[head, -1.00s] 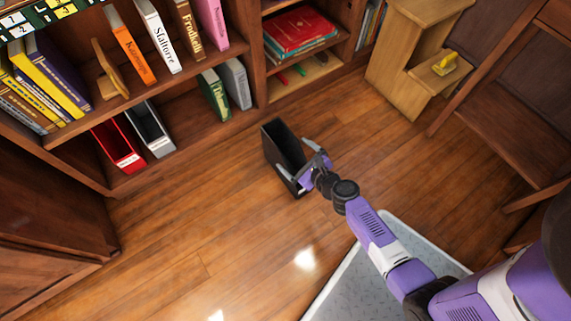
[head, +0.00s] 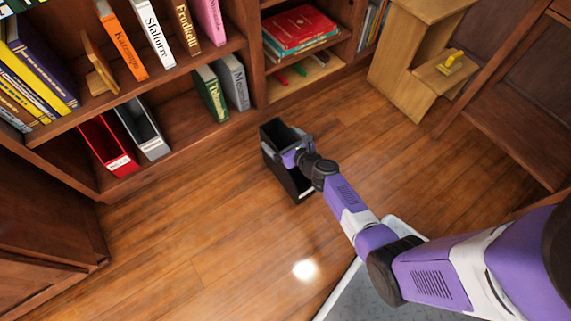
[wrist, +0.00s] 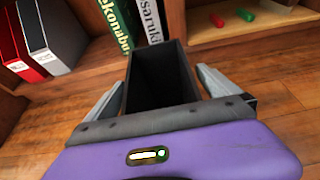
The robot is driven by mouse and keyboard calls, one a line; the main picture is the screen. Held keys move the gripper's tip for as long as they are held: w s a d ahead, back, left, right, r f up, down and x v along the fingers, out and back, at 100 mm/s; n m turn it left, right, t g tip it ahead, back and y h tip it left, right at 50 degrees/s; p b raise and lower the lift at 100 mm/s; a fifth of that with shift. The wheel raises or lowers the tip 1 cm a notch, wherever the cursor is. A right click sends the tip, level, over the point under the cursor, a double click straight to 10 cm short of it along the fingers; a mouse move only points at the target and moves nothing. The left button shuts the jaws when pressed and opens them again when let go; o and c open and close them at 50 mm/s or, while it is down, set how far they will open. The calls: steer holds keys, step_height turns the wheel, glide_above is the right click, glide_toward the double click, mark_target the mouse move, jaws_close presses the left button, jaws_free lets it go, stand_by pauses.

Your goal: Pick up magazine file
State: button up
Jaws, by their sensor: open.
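The black magazine file (head: 272,160) stands upright on the wood floor in front of the bookcase, its open top facing up. In the wrist view the file (wrist: 160,78) lies between the two grey fingers of my gripper (wrist: 165,90), one on each side. My gripper (head: 297,146) is open and reaches over the file from the right in the head view. In the wrist view a gap shows between each finger and the file's walls. My gripper hides part of the file's right side and top.
A red file (head: 110,145) and a grey file (head: 143,129) stand on the bookcase's bottom shelf, with books beside and above. A wooden step stool (head: 400,75) with a small yellow object stands at the back right. The floor (head: 210,220) left of the file is clear.

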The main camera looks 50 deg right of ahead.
steer(key=shift+c, duration=0.4)
steer(key=c, duration=2)
steer(key=shift+c, duration=0.2)
steer(key=shift+r, duration=0.1)
step_height(320, 180, up, 20)
steer(key=p, duration=1.8)
